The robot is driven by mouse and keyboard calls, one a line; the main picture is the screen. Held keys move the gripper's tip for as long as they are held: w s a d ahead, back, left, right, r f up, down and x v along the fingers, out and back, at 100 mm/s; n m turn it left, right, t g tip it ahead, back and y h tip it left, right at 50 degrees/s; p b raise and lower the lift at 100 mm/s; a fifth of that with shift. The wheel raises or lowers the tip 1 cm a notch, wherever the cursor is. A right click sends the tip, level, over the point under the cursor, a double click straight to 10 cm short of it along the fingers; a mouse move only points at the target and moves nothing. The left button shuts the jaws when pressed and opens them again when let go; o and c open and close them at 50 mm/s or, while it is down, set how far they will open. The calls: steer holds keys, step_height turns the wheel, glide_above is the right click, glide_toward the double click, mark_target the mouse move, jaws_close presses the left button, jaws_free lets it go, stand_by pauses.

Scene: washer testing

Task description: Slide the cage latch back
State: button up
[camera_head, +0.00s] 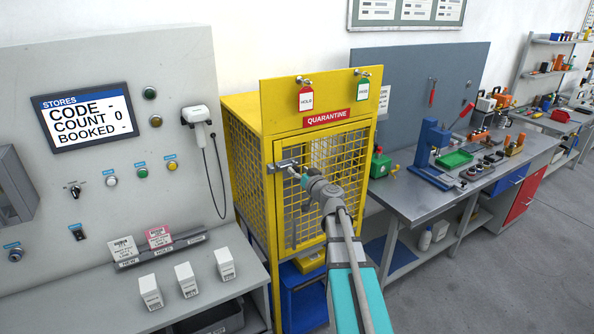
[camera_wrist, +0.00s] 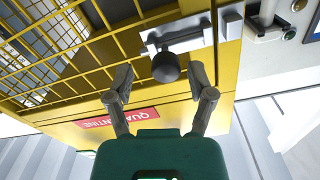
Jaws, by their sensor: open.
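The yellow quarantine cage (camera_head: 267,110) has a mesh door that looks shut. Its grey cage latch (camera_head: 281,166) sits at the door's upper left edge. In the wrist view the latch (camera_wrist: 180,38) is a metal plate with a round dark knob (camera_wrist: 166,67), beside a separate grey block (camera_wrist: 232,24) on the frame. My gripper (camera_head: 298,176) is in front of the latch. In the wrist view my gripper (camera_wrist: 161,73) is open, with one fingertip on each side of the knob. I cannot tell how deep the knob lies between them, and I see no clear contact.
A red HOLD tag (camera_head: 306,99) and a green tag (camera_head: 363,88) hang above the door. The stores panel (camera_head: 180,90) with a handheld scanner (camera_head: 198,117) stands left. A workbench (camera_head: 410,192) with tools stands right. Open floor (camera_head: 470,270) lies at front right.

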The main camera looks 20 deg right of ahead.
steer(key=s+d, duration=0.1)
steer(key=s, duration=0.9)
steer(key=shift+s, duration=0.3)
steer(key=s+a+f+n+g+y+b, duration=0.1)
steer(key=s+a+f+n+g+y, duration=0.1)
steer(key=a+f+g, duration=0.55)
steer(key=s+a+f+n+g+y+b, duration=0.1)
steer(key=s+a+f+n+g+y, duration=0.3)
steer(key=a, duration=0.7)
steer(key=s+a+f+m+g+h+b, duration=0.2)
steer(key=s+f+g+h, duration=0.4)
steer(key=s+f, duration=0.3)
steer(key=shift+s+a+f+m+h, duration=0.4)
steer(key=shift+a+f+m+h, duration=0.45)
steer(key=shift+f+m, duration=0.25)
